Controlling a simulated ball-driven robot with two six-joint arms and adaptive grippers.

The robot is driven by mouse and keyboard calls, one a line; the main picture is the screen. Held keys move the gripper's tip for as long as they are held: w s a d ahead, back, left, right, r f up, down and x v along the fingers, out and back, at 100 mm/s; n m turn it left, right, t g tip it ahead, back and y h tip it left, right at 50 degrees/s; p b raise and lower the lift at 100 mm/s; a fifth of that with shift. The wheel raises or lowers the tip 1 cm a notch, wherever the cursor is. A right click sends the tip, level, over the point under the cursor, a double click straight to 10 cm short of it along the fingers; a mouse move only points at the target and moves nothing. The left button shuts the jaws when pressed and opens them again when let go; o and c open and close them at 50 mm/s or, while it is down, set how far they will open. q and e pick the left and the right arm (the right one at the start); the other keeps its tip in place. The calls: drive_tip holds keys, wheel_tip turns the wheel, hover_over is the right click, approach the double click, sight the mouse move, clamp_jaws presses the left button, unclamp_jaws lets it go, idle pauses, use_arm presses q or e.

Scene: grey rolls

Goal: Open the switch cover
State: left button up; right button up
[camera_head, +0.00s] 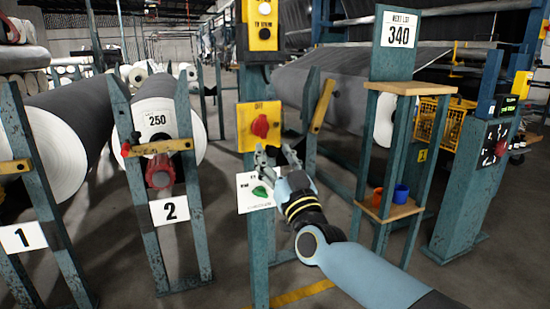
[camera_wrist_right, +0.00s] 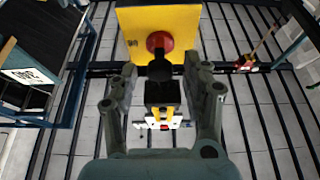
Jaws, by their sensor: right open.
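A yellow switch box (camera_head: 247,143) with a red rotary knob (camera_head: 260,127) and the marking OFF is fixed to a teal post. I cannot make out a separate cover on it. My right gripper (camera_head: 275,155) is open, just below and right of the knob, its fingers pointing up. In the right wrist view a yellow panel (camera_wrist_right: 135,22) with a red round knob (camera_wrist_right: 158,42) lies beyond the spread fingers (camera_wrist_right: 160,88). A dark block shows between the fingers; I cannot tell whether they touch it. My left gripper is not in view.
A white card with a green part (camera_head: 260,191) is on the post below the box. Another yellow box (camera_head: 262,25) is above. A stand with a wooden shelf (camera_head: 390,210) holds red and blue cups at right. Large rolls (camera_head: 165,120) stand in frames at left.

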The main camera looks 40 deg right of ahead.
clamp_jaws()
idle(0.3)
